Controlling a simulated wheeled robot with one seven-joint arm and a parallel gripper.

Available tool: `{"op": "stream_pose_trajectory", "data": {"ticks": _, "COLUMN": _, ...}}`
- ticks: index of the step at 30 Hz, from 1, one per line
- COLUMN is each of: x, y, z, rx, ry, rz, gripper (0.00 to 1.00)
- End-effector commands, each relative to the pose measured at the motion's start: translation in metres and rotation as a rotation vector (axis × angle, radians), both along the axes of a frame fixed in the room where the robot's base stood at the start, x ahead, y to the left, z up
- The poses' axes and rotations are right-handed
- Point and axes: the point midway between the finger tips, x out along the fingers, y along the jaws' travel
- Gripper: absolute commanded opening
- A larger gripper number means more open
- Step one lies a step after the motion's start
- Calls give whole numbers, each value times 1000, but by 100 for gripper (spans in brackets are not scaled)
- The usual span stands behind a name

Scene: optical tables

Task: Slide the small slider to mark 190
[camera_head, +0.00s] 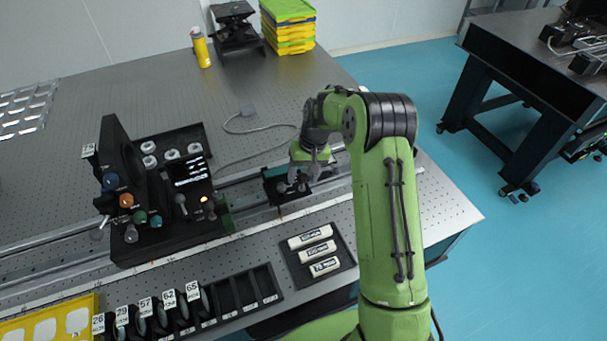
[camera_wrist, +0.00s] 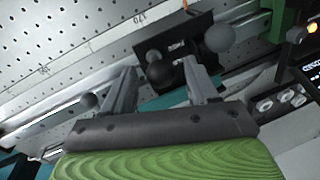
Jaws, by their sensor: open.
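The small slider (camera_head: 275,190) is a dark carriage with small round knobs, sitting on the long metal rail (camera_head: 245,192) in the head view. In the wrist view its black block (camera_wrist: 172,45) carries a label and grey ball knobs. My gripper (camera_head: 304,180) is over the slider in the head view. In the wrist view my gripper (camera_wrist: 160,75) is open, its two fingers on either side of one ball knob (camera_wrist: 158,73). I cannot tell whether either finger touches the knob. The scale (camera_wrist: 90,47) beside the rail has a number too blurred to read surely.
The large black instrument (camera_head: 170,225) with coloured knobs stands left of the slider along the rail. A tray of labelled white blocks (camera_head: 312,247) and a rack of numbered discs (camera_head: 165,310) lie in front. A grey cable (camera_head: 262,130) lies behind the rail.

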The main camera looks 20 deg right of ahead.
Motion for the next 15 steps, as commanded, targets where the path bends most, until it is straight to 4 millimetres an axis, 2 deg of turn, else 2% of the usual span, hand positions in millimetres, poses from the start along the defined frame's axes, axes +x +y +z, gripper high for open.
{"op": "stream_pose_trajectory", "data": {"ticks": 6, "x": 0, "y": 0, "z": 0, "rx": 0, "ry": 0, "rz": 0, "gripper": 57}}
{"op": "stream_pose_trajectory", "data": {"ticks": 15, "x": 0, "y": 0, "z": 0, "rx": 0, "ry": -1, "rz": 0, "gripper": 11}}
